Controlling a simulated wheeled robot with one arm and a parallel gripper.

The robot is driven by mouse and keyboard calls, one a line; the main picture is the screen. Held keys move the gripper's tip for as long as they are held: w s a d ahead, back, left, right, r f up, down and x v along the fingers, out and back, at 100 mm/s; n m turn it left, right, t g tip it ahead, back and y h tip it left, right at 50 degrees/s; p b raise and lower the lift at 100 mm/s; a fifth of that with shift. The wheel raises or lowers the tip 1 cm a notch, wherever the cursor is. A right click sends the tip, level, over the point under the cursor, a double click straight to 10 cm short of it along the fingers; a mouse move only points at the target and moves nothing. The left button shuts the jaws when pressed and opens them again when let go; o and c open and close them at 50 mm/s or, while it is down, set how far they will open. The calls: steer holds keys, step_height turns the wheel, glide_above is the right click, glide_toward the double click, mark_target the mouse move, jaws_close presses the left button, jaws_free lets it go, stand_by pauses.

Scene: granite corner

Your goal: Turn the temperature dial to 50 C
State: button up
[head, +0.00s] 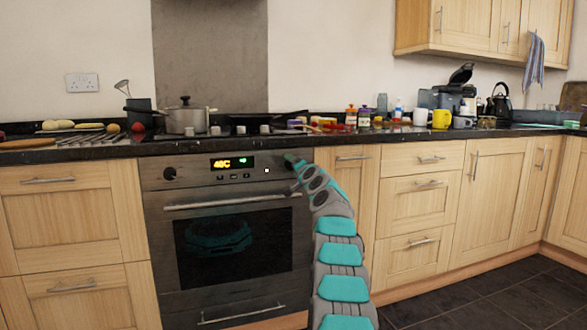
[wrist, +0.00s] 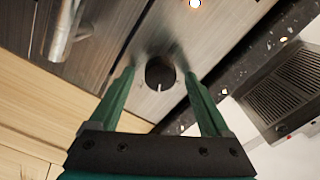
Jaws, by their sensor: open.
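The oven (head: 240,235) has a display (head: 232,163) that reads 40C in orange, with a small green symbol beside it. A dark round dial (wrist: 160,72) with a white mark shows in the wrist view, mark pointing toward the bottom of that picture. My gripper (wrist: 160,73) is open, one finger on either side of the dial; I cannot tell whether they touch it. In the head view my gripper (head: 289,160) is at the right end of the control panel and hides this dial. Another dark knob (head: 170,174) is at the panel's left end.
The oven handle (head: 232,202) runs below the panel and also shows in the wrist view (wrist: 66,28). The dark worktop (head: 100,150) is just above, with a pot (head: 185,118) and several utensils. Open floor (head: 480,300) lies at the right.

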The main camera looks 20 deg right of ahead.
steer(key=shift+s, duration=0.1)
steer(key=s+b, duration=0.5)
steer(key=s, duration=0.2)
steer(key=shift+s+b, duration=0.3)
stand_by(0.6)
